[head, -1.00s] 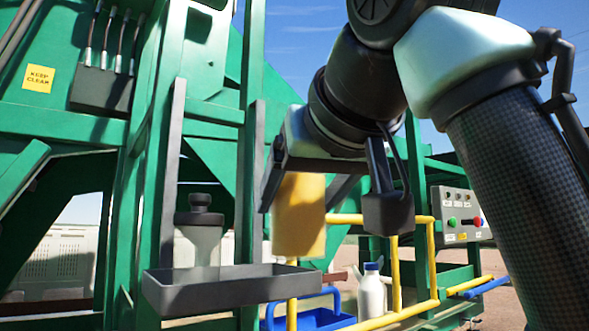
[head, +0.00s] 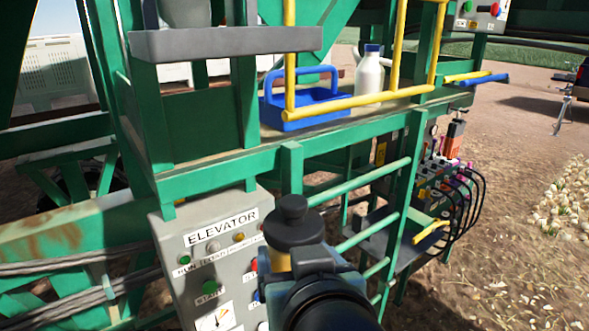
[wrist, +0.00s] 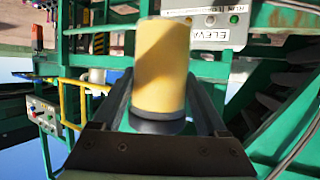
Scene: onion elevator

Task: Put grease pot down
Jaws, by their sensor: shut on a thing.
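The grease pot is a yellow cylinder with a dark knobbed lid. In the wrist view the pot (wrist: 160,68) stands out between the two dark fingers of my gripper (wrist: 162,105), which is shut on it. In the head view my gripper (head: 308,262) is low in front of the green frame. Only the pot's dark lid (head: 293,222) and a sliver of its yellow body show there; the rest is hidden behind the lid and my arm. The pot appears held in the air; I see no surface touching it.
A grey tray (head: 225,42) holds a pale jar (head: 185,12). A blue caddy (head: 302,97) and a white bottle (head: 369,80) stand on the platform behind yellow rails. The grey elevator control box (head: 205,255) is close left of my gripper. Green ladder rungs (head: 360,238) are behind it.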

